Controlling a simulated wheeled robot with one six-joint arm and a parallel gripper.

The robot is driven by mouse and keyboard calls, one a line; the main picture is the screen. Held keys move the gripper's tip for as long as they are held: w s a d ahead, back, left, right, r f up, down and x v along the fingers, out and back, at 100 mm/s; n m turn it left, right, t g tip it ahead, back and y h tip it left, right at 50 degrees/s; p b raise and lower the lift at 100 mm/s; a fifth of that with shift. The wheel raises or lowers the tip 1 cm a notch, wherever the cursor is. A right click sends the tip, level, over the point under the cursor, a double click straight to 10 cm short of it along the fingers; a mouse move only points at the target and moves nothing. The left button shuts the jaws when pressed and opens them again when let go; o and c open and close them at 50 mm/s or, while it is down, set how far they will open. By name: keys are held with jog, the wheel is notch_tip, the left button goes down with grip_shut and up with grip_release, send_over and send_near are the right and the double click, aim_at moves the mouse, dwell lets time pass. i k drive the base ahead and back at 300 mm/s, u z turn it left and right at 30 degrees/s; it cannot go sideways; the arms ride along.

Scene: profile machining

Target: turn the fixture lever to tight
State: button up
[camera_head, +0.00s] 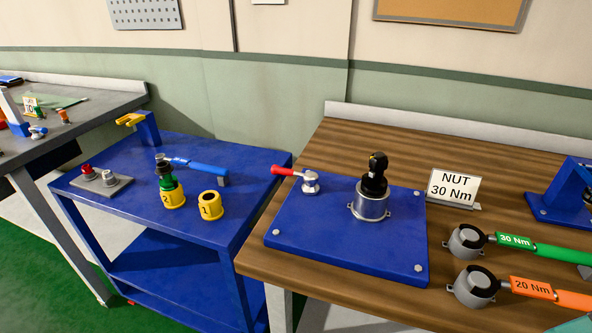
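The fixture lever (283,171) has a red handle pointing left from a silver pivot (310,184) near the back left of a blue base plate (340,252). The handle sticks out past the plate's left edge. To its right, a silver round fixture cup (370,205) holds a black tool holder (375,178) upright. My gripper is not in view.
A sign "NUT 30 Nm" (453,187) stands right of the plate. A green 30 Nm wrench (540,247) and an orange 20 Nm wrench (545,293) lie in front of it. A blue cart (135,215) stands left, holding a blue-handled tool (205,168) and yellow holders (210,207).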

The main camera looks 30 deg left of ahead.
aim_at(310, 187)
jog(key=u, duration=0.5)
jog(key=k, duration=1.2)
jog(key=z, duration=0.25)
jog(key=i, duration=1.5)
jog(key=u, duration=0.8)
jog(key=i, duration=0.2)
jog(key=u, duration=0.35)
